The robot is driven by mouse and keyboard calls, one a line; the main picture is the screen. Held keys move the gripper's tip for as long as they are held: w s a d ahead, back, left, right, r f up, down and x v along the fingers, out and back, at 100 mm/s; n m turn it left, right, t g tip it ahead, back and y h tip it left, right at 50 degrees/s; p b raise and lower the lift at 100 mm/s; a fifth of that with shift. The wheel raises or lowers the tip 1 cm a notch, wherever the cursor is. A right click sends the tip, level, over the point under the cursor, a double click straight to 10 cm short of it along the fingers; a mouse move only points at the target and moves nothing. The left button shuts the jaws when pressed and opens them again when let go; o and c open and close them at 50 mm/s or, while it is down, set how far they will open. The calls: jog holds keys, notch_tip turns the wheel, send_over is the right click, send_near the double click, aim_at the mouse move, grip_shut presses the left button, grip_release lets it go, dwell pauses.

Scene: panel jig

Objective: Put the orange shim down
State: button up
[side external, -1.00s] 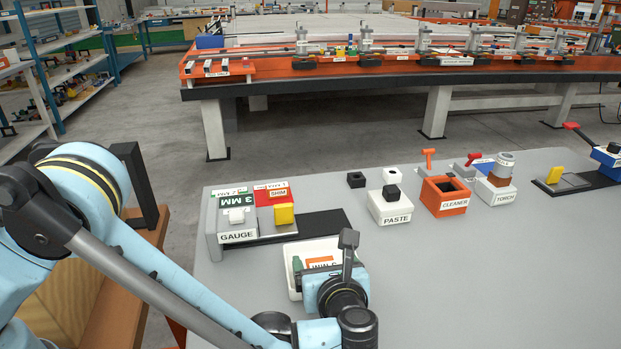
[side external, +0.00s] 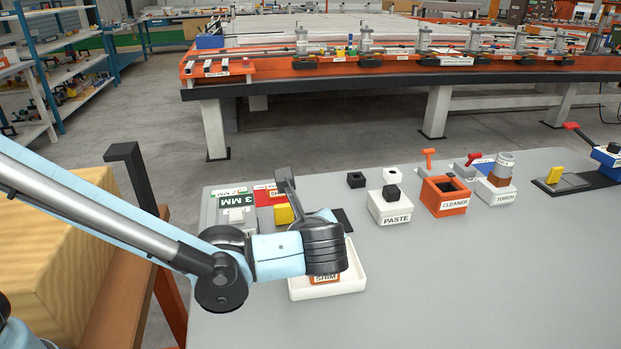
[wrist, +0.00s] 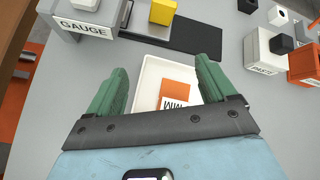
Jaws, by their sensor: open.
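The orange shim (wrist: 178,94) lies in a shallow white tray (wrist: 149,74) in the wrist view, with part of its white label showing. In the side view a strip of the shim (side external: 325,279) shows below my wrist, inside the tray (side external: 352,282). My gripper (wrist: 162,70) is open, its two green fingers spread wide. The fingers stand to either side of the shim in the wrist view, with clear gaps and no visible contact. In the side view my wrist hides the fingers and part of the tray.
Behind the tray is a gauge block (wrist: 85,20) with a yellow block (wrist: 163,11) beside it on a dark strip (wrist: 190,34). A paste holder (side external: 390,207), an orange cleaner holder (side external: 445,195) and a torch holder (side external: 495,190) stand further right. The grey table front right is clear.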

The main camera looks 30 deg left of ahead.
aim_at(242, 220)
jog(key=s+a+n+h, duration=0.1)
jog(key=a+n, duration=0.1)
jog(key=a, duration=0.1)
jog(key=s+a+r+n+g+h, duration=0.1)
jog(key=a+n, duration=0.2)
jog(key=a+r+n+h, duration=0.1)
jog(key=a+n, duration=0.2)
jog(key=a, duration=0.1)
jog(key=shift+s+r+g, duration=0.25)
jog(key=shift+s+g, duration=0.15)
jog(key=s+a+n+t+h, duration=0.1)
jog(key=s+a+n+h, duration=0.3)
jog(key=n, duration=1)
jog(key=s+a, duration=0.2)
jog(key=s, duration=0.1)
jog(key=shift+a+r+t, duration=0.4)
